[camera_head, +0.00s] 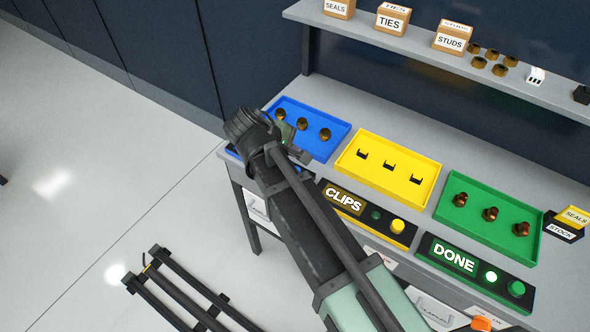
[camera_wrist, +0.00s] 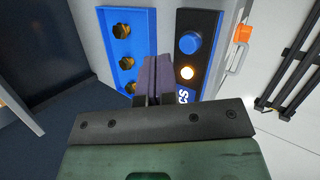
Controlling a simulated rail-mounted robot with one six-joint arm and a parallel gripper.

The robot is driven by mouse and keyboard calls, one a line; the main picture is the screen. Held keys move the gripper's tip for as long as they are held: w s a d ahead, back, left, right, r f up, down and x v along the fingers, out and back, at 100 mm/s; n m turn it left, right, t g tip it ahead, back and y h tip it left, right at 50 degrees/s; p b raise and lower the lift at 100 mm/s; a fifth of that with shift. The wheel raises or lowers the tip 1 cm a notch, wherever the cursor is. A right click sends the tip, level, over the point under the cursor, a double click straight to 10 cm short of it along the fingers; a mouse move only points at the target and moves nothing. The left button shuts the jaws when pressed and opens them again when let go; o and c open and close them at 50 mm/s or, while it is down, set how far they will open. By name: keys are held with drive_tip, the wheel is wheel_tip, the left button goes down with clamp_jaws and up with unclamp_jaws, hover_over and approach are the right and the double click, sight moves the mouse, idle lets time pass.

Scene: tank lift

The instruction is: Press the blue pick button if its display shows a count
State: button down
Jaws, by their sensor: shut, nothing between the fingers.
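The blue pick button (camera_wrist: 190,42) sits on a dark panel (camera_wrist: 207,23) in the wrist view, right of my gripper (camera_wrist: 157,75). A lamp (camera_wrist: 187,73) below it glows warm white. The panel's display shows only its last letters, apparently "CS" (camera_wrist: 183,97); my gripper hides the rest, and I see no count. My gripper is shut and empty, between the blue tray and the panel, apart from the button in the picture. In the head view my arm hides most of this panel.
A blue tray (camera_wrist: 149,19) holds brass parts. In the head view, a yellow tray (camera_head: 349,160) and green tray (camera_head: 452,182) stand farther right. The CLIPS panel (camera_head: 369,224) has a dark lamp; the DONE panel (camera_head: 430,246) has a lit one. A shelf (camera_head: 430,50) runs above.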

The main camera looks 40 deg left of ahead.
drive_tip(key=w+n, duration=0.1)
drive_tip(key=w+r+n+t, duration=0.1)
drive_tip(key=n, duration=0.1)
drive_tip(key=shift+w+a+r+t, duration=0.2)
drive_tip(key=shift+a+r+t, duration=0.1)
drive_tip(key=shift+a, duration=0.1)
drive_tip(key=shift+f, duration=0.15)
wheel_tip(320, 180, down, 9)
drive_tip(key=b, duration=0.8)
drive_tip(key=shift+r+b, duration=0.2)
drive_tip(key=shift+b, duration=0.2)
idle(0.9)
drive_tip(key=shift+f+b, duration=0.4)
drive_tip(key=shift+b, duration=0.05)
